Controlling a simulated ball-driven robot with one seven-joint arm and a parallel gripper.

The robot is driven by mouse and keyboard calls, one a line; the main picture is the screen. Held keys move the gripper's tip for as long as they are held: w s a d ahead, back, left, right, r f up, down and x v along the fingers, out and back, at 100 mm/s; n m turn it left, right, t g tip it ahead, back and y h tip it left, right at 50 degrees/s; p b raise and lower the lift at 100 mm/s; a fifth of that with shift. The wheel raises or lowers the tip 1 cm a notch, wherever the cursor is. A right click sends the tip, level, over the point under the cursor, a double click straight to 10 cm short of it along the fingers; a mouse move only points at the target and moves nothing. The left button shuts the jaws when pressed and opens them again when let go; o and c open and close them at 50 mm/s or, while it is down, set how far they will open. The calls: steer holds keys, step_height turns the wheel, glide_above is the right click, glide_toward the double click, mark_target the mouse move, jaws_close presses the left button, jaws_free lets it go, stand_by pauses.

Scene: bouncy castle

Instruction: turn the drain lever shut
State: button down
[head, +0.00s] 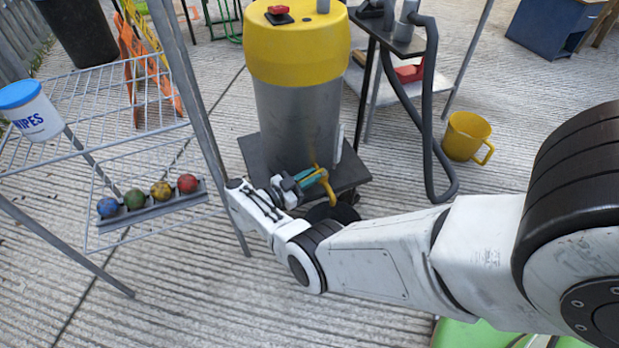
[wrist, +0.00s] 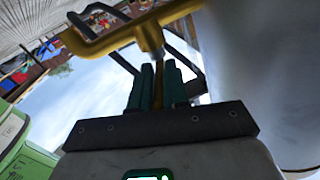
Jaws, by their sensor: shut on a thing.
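The drain lever (head: 327,188) is a yellow bent bar low on the front of a grey tank (head: 297,125) with a yellow lid. In the wrist view the yellow lever parts (wrist: 127,36) cross above my fingers, with a short metal piece below them. My gripper (head: 308,180) reaches the lever from the left, low beside the tank. Its teal fingers (wrist: 158,88) are shut on a narrow yellow part of the lever. The exact angle of the lever and the valve behind it are hard to make out.
The tank stands on a dark wheeled platform (head: 252,150). A wire rack (head: 95,150) with coloured balls and a wipes tub (head: 32,112) is at left. A grey hose (head: 432,110) hangs from a stand at right, near a yellow mug (head: 466,136). Grooved paving is open around.

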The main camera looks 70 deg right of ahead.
mark_target(310, 176)
steer(key=c, duration=1.2)
jaws_free()
steer(key=shift+o, duration=0.2)
steer(key=shift+r+p, duration=0.45)
steer(key=shift+r, duration=0.1)
step_height(310, 176, up, 2)
steer(key=shift+r+p, duration=0.15)
steer(key=shift+p, duration=0.85)
steer(key=s+a+r+p, duration=0.6)
steer(key=s+r+p, duration=0.3)
steer(key=s+p, duration=0.3)
steer(key=shift+s+a+r+p, duration=0.2)
steer(key=shift+a+r+p, duration=0.1)
steer(key=shift+p, duration=0.8)
